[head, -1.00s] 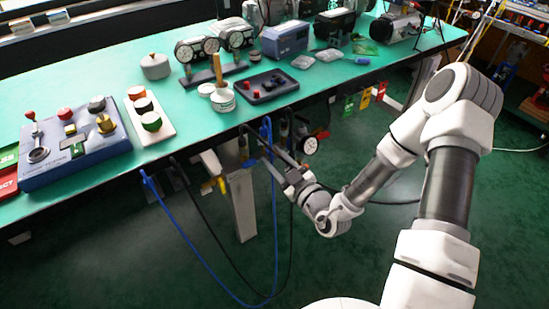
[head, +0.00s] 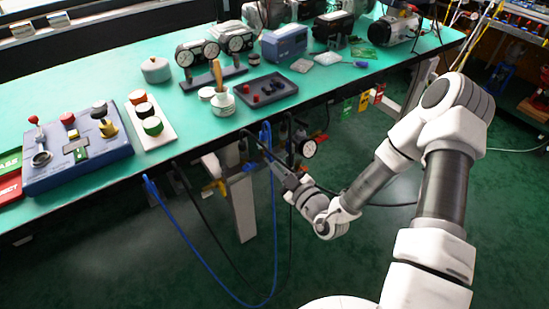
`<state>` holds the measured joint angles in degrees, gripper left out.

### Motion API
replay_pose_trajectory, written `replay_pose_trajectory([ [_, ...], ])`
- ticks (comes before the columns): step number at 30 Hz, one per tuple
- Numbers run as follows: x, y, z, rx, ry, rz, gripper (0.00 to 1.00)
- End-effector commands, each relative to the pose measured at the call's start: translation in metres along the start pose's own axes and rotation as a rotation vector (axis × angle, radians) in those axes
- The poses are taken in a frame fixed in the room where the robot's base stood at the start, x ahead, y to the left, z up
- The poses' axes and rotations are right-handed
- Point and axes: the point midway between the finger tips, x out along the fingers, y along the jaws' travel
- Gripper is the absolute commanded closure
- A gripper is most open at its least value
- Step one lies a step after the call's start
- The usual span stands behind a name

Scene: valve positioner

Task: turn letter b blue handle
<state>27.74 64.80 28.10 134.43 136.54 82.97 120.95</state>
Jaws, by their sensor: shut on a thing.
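My gripper (head: 268,158) is below the front edge of the green-topped bench, beside the valves and hoses mounted there. Its dark fingers point up and left and look close together. A small blue handle (head: 248,166) shows just left of the fingertips, on the valve fittings under the bench. The fingers appear shut on it, though the contact itself is small and partly hidden. A yellow handle (head: 214,187) sits lower left on the same fittings. I cannot read a letter B on any tag.
A blue hose (head: 275,230) and a black hose hang close by the gripper. A round gauge (head: 308,148) is to its right. The bench (head: 100,95) carries a control box (head: 78,155), gauges and a tray. Green floor is open below.

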Motion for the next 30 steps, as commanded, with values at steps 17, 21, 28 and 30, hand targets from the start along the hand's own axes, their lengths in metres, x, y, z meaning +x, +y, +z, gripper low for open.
replay_pose_trajectory([
  [17,-0.0002,0.0014,-0.0037,-0.522,-0.003,-0.001,1.0],
  [21,0.0,0.001,-0.0035,-0.653,-0.001,-0.001,1.0],
  [28,0.0001,0.0004,-0.0022,-0.841,-0.001,0.0,1.0],
  [30,0.0003,0.0005,-0.0019,-0.89,0.0,0.0,1.0],
])
